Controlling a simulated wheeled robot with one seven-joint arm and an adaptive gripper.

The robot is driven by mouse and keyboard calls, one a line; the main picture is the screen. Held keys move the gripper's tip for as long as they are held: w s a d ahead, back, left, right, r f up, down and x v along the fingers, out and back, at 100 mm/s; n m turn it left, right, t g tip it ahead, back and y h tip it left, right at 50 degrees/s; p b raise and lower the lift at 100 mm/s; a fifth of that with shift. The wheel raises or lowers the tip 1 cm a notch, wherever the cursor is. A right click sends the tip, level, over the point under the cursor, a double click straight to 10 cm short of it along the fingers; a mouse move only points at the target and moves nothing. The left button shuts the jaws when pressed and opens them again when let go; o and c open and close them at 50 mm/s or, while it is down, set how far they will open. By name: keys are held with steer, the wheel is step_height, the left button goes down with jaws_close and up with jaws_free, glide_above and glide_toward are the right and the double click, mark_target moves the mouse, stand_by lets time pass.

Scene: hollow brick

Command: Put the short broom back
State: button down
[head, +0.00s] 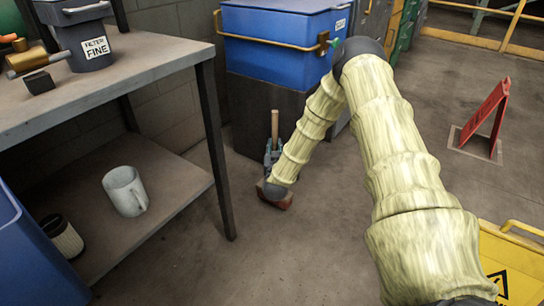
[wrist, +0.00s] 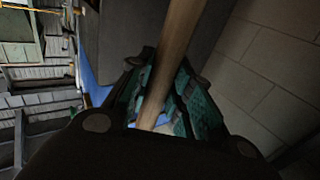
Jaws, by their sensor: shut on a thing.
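The short broom's pale wooden handle (head: 275,124) stands upright in front of the dark base of the blue bin. My gripper (head: 273,157) is shut around this handle, below its top end. In the wrist view the handle (wrist: 172,62) runs between the two green-padded fingers of my gripper (wrist: 165,82). A reddish-brown piece (head: 284,201) shows low by the floor, partly behind my wrist; it looks like the broom's head. I cannot tell whether it touches the floor.
A blue bin (head: 275,55) with a yellow rail stands behind. A red sign (head: 487,110) stands at right, and a yellow sign (head: 515,262) is nearer. The floor between is clear.

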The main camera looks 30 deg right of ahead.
steer(key=f+b, duration=0.2)
steer(key=w+f+b, duration=0.1)
steer(key=shift+a+f, duration=0.25)
steer(key=shift+a, duration=0.1)
stand_by(0.3)
steer(key=c, duration=1.3)
jaws_free()
steer(key=shift+f, duration=0.15)
